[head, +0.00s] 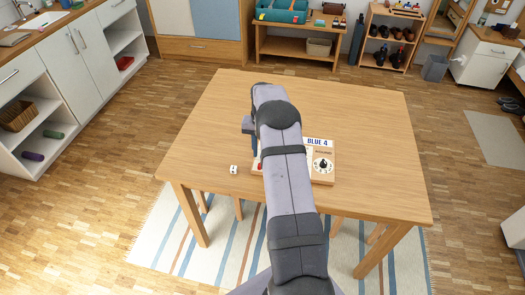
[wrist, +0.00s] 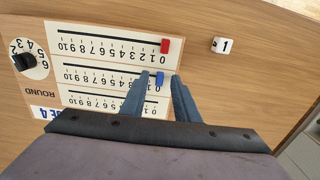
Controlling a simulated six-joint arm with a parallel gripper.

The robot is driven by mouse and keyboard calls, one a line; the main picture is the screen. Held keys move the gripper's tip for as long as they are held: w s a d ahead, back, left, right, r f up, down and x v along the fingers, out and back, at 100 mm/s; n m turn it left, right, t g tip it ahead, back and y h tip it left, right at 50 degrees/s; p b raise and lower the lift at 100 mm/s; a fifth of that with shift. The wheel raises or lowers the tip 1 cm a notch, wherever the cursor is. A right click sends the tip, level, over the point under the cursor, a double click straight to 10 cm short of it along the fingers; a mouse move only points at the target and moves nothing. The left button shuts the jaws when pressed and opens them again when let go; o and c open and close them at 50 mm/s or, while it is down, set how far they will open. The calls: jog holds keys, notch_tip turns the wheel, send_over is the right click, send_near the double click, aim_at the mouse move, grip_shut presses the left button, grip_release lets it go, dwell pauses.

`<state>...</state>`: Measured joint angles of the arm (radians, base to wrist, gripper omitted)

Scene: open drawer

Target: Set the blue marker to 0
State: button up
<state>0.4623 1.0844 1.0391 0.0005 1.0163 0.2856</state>
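The blue marker (wrist: 159,78) sits on the middle scale of the board (wrist: 100,54), at or very near its 0 end. In the wrist view the board appears upside down, with 0 at the right. My gripper (wrist: 161,76) is open, with one fingertip on each side of the blue marker and a small gap showing on both sides. I cannot tell the fingertips' height over the board. The red marker (wrist: 165,46) is at the 0 end of its scale. My fingers partly cover the third scale; no marker shows there. In the head view my arm hides the blue marker.
A white die (wrist: 222,45) lies on the wooden table (head: 370,120) beside the board. A dial with a black knob (head: 323,165) and a "BLUE 4" label (head: 318,142) are on the board. The tabletop is otherwise clear.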

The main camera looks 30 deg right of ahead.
notch_tip(320, 180, up, 7)
jog(key=shift+f+b, duration=0.1)
jog(key=shift+b, duration=0.75)
jog(key=shift+r, duration=0.25)
